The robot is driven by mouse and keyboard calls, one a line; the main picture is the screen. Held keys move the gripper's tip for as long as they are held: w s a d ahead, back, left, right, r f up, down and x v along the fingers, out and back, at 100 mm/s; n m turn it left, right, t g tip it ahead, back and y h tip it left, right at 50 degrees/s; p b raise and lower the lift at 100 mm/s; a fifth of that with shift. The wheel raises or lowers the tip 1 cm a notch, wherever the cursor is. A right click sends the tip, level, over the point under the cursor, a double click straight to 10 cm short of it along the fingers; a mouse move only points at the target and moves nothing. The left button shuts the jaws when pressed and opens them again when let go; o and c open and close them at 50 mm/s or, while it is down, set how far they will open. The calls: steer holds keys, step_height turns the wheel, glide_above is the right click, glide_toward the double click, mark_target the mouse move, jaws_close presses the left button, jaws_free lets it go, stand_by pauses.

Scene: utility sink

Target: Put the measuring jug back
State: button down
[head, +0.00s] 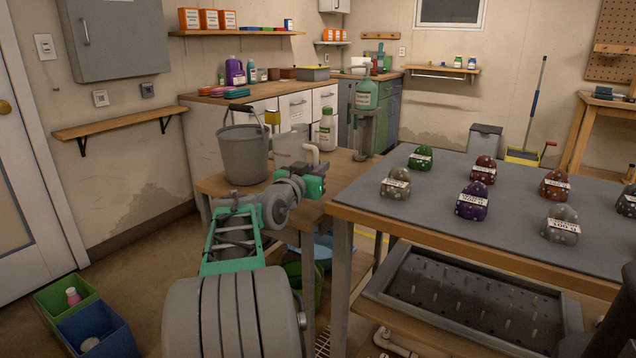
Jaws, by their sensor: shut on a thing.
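The measuring jug (289,149) is a pale, see-through grey vessel with a light handle on its right side. It is at the small wooden table, between the grey bucket and a white bottle. My gripper (316,170) is at the lower right of the jug, by its handle, and is shut on it. The fingertips are mostly hidden behind the green gripper body. The jug looks upright; its base is partly hidden by my wrist, so I cannot tell whether it touches the tabletop.
A grey bucket (242,153), a white bottle (327,132) and a green bottle (366,97) on a grey stand crowd the small table (214,186). The large table (372,212) at right holds several labelled stones. A wall shelf (118,124) at left is empty.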

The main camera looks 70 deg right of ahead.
steer(key=shift+a+f+b, duration=0.1)
steer(key=shift+f+b, duration=0.25)
steer(key=shift+f, duration=1.1)
steer(key=c, duration=1.5)
jaws_free()
steer(key=shift+o, duration=0.2)
